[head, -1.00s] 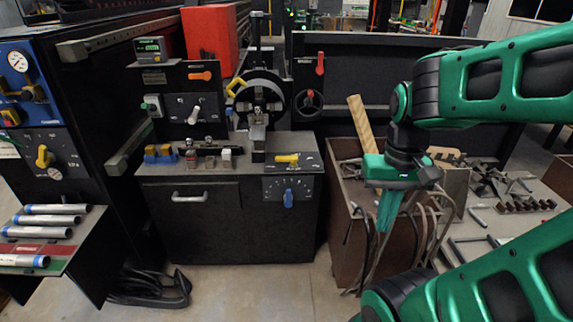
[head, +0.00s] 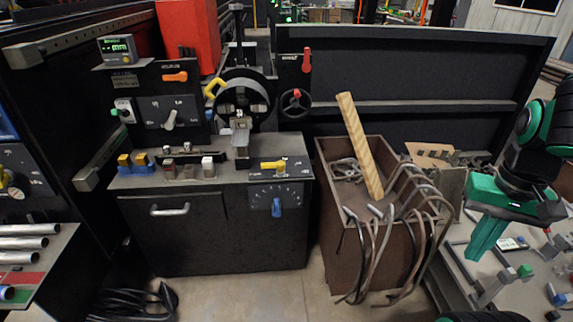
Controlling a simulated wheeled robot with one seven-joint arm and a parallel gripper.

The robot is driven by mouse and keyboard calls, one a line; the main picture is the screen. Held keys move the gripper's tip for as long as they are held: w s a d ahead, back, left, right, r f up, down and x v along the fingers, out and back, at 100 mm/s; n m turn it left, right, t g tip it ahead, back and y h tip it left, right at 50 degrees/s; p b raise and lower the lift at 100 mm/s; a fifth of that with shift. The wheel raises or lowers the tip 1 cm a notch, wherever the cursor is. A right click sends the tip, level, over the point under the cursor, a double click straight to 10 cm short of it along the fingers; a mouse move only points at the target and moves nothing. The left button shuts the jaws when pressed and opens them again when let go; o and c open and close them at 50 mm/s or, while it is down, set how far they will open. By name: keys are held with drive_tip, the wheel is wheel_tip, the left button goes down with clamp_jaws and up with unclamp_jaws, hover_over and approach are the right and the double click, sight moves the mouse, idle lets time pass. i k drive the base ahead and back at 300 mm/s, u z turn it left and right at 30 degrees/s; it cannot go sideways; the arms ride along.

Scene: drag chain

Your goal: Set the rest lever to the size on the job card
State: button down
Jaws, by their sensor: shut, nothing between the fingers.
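On the black machine cabinet, a blue lever (head: 277,205) hangs over a marked dial plate (head: 283,194). A yellow lever (head: 272,165) lies on the cabinet top above it. Higher up are an orange lever (head: 175,76), a grey selector lever (head: 170,118) on a marked plate and a red lever (head: 307,60). I cannot tell which is the rest lever. A small white card (head: 512,243) lies on the right table and may be the job card; its writing is too small to read. My green gripper (head: 485,238) is shut and empty above that table, away from the levers.
A brown bin (head: 336,225) with a wooden bar (head: 360,145) and draped hoses stands between the cabinet and my gripper. A tray (head: 52,262) with metal tubes is at the left. Black cable (head: 135,302) lies on the floor. Floor before the cabinet is clear.

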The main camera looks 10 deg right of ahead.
sight(281, 166)
drive_tip(key=z, duration=0.05)
drive_tip(key=i, duration=1)
